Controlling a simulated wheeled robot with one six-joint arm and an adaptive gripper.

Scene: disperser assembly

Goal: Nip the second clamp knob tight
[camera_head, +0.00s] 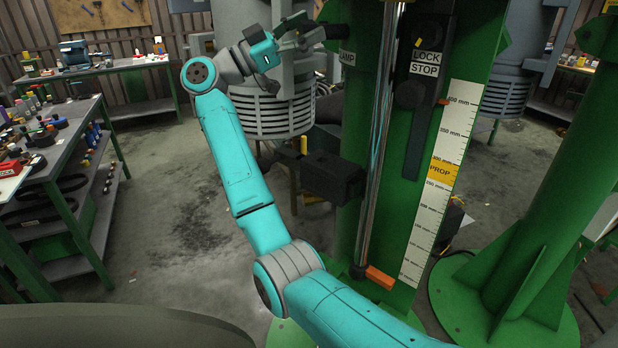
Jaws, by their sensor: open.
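My gripper (311,30) is at the top centre, at the end of my turquoise arm. Its grey fingers are open and point right, towards a dark knob-like part (337,31) on the green column (408,180). I cannot tell whether they touch it or are around it. A label reading "LAMP" (347,57), its left end cut off, sits just below that part. I cannot tell which is the second clamp knob.
A polished vertical rod (378,150) runs along the column, with a black block (333,178) beside it. A white scale (440,190) marked "PROP" is at right. A grey ribbed housing (268,112) stands behind my gripper. A workbench (60,150) is at left; floor between is clear.

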